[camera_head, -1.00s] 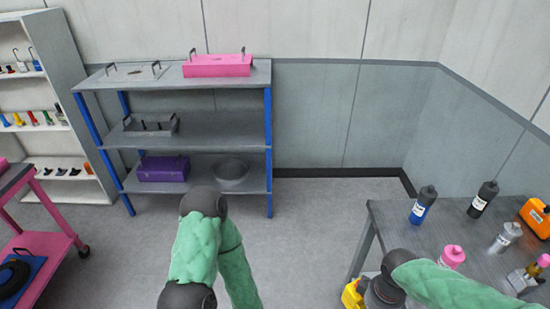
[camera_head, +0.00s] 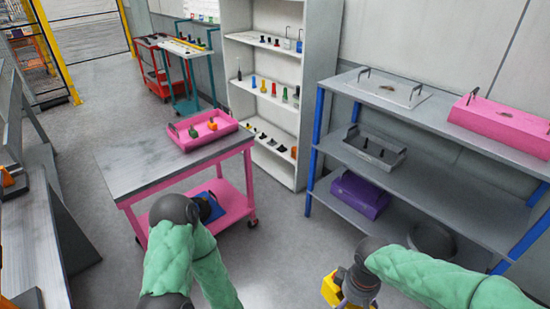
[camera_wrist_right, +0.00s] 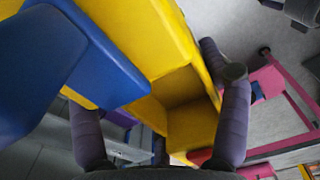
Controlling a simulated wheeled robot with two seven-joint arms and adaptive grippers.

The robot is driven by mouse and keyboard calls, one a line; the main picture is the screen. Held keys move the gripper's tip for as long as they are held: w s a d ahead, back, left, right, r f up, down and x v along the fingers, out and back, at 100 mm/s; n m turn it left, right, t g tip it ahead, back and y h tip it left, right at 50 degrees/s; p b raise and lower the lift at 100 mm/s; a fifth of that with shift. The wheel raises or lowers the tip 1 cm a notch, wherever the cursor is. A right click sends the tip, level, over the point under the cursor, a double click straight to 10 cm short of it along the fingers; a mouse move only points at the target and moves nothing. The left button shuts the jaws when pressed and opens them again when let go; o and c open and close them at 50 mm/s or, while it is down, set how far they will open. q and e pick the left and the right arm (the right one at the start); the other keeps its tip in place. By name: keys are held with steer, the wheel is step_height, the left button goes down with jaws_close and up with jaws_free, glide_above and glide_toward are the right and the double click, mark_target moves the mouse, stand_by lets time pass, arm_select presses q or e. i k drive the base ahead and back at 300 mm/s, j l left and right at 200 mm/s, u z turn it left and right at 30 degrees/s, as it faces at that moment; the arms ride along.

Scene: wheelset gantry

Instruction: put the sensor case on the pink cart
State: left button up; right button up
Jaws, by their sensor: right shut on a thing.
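My right gripper (camera_head: 345,290) is shut on a yellow case, which I take to be the sensor case (camera_head: 330,287), low at the bottom of the head view. In the right wrist view the yellow case (camera_wrist_right: 160,40), with a blue part, sits between the fingers (camera_wrist_right: 165,130). The pink cart (camera_head: 140,178) stands left of centre in the head view, apart from the case. It has a grey top and a pink lower shelf. My left arm shows in front of the cart, but its gripper is not in view.
A pink tray (camera_head: 170,133) with small parts sits on the cart's far end; the near top is clear. A dark and blue item (camera_head: 212,205) lies on its lower shelf. A white shelf unit (camera_head: 232,45) and a grey rack (camera_head: 420,112) stand behind. A workbench (camera_head: 35,250) is at left.

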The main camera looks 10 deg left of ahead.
mark_target(141, 164)
steer(key=i+j+u, duration=0.15)
steer(key=i+u, duration=0.6)
steer(key=u, duration=0.2)
steer(key=i+u, duration=0.45)
steer(key=i+l+u, duration=0.3)
steer(key=u, duration=0.2)
steer(key=i+l+u, duration=0.2)
steer(key=i+u, duration=0.2)
steer(key=i+l+u, duration=0.25)
steer(key=u, duration=0.15)
steer(key=i+l+u, duration=0.5)
steer(key=l+u, duration=0.25)
